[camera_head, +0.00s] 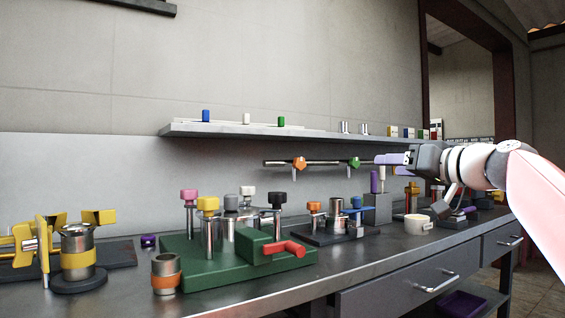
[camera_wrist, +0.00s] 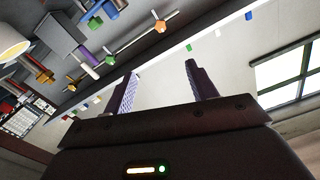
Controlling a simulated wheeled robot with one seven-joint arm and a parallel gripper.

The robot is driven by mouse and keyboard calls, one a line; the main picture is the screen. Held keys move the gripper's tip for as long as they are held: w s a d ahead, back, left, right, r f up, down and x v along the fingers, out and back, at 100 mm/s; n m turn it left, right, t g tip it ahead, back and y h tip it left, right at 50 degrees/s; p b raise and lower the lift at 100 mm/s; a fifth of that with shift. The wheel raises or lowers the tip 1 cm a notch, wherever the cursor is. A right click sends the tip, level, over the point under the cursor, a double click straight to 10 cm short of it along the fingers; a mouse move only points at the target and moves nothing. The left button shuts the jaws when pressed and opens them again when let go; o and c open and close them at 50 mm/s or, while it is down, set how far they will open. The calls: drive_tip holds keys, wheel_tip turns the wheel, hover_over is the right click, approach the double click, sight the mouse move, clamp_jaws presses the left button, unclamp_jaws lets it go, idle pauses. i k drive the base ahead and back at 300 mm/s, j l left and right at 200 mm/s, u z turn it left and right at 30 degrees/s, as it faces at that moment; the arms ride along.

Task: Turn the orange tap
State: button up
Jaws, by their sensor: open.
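The orange tap (camera_head: 299,163) sits on a thin metal rail on the back wall, below the shelf, with a green tap (camera_head: 354,163) to its right. My gripper (camera_head: 384,159) is at the right end of that rail in the head view, well right of the orange tap. In the wrist view, my gripper's two purple fingers (camera_wrist: 162,70) are apart with nothing between them. The orange tap (camera_wrist: 160,26) shows beyond the fingers near the top, and the green tap (camera_wrist: 110,60) lies to its lower left. Neither tap is touched, as far as I can see.
The wall shelf (camera_head: 250,131) with small coloured blocks runs above the rail. The bench below holds a green fixture (camera_head: 190,277) with coloured knobs, an orange-knobbed fixture (camera_head: 320,238), a white cup (camera_head: 417,224) and a grey block (camera_head: 377,209). Open air lies in front of the rail.

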sight(299, 164)
drive_tip(key=i+j, duration=0.8)
